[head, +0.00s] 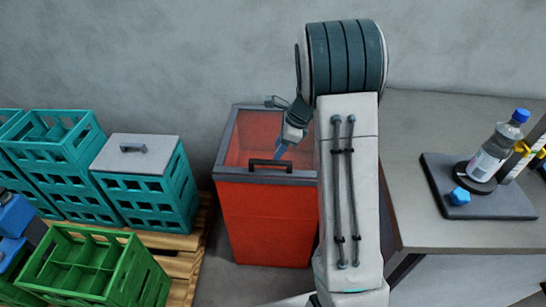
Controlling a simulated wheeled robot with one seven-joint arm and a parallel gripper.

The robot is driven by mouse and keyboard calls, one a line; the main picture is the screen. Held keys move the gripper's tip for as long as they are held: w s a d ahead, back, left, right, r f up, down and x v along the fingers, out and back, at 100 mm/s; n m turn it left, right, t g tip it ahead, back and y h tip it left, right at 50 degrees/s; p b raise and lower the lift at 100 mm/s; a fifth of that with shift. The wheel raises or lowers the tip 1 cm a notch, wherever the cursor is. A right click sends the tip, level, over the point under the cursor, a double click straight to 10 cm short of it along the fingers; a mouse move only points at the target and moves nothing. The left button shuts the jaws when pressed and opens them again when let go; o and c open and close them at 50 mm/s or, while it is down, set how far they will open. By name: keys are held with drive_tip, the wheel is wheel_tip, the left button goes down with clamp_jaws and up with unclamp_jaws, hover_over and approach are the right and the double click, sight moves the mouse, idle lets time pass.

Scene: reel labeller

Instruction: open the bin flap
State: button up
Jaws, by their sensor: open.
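The red bin (262,220) stands on the floor against the wall, left of my arm in the head view. Its flap (250,135) lies across the top: a dark grey frame around a reddish panel that looks see-through. A black handle (270,163) sits at the flap's front edge. My gripper (283,147) is over the right part of the flap, just behind the handle, with its jaws open and small in the picture. I cannot tell whether it touches the flap. My arm hides the bin's right side.
Teal crates (70,150), one with a grey handled lid (135,155), stand left on a wooden pallet (180,265). A green divided crate (92,268) is in front. At right, a grey table (430,125) holds a bottle (495,150) on a dark base (478,207).

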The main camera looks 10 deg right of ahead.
sight(270, 161)
drive_tip(key=x, duration=0.5)
clamp_jaws()
